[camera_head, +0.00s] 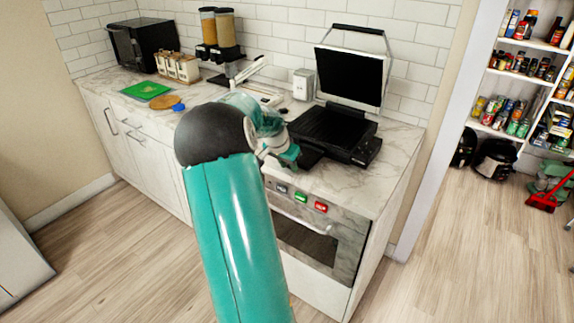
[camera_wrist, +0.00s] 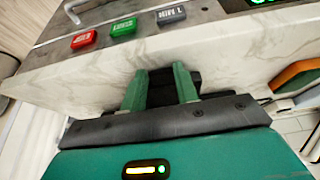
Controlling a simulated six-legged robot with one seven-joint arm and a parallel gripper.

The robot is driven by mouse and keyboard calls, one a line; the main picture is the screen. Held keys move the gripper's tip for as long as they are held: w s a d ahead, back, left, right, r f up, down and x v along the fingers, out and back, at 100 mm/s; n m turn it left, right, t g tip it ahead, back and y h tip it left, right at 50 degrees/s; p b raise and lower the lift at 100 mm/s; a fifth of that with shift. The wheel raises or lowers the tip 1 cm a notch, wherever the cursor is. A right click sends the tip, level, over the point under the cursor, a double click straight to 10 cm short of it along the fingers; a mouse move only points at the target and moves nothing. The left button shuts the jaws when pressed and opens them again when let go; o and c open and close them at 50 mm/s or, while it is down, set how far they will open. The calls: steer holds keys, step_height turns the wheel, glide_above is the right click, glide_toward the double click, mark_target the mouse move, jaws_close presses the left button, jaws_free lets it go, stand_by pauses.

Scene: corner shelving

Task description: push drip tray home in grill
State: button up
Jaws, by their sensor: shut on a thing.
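The black grill (camera_head: 325,130) stands on the marble counter with its lid (camera_head: 349,77) raised. A dark piece, which looks like the drip tray (camera_head: 308,158), shows at the grill's front left, beside my gripper (camera_head: 291,158). My arm hides part of that side, so I cannot tell how far the tray sits in the grill. In the wrist view my gripper (camera_wrist: 164,88) has its two green fingers on either side of a dark part of the tray (camera_wrist: 163,92), close above the counter edge. My gripper is shut on it.
The marble counter (camera_head: 375,184) has its front edge right by my gripper. Below it is an oven (camera_head: 310,240) with red, green and grey buttons. Left along the counter are a green board (camera_head: 146,89), dispensers (camera_head: 218,35) and a black microwave (camera_head: 143,45).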

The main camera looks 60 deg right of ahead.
mark_target(305, 156)
steer(key=shift+a, duration=0.2)
stand_by(1.4)
steer(key=shift+s+d, duration=0.25)
steer(key=shift+d, duration=1.3)
steer(key=shift+s+d, duration=0.2)
steer(key=shift+d, duration=1.35)
steer(key=shift+s+d, duration=0.25)
steer(key=shift+d, duration=1.3)
stand_by(1.8)
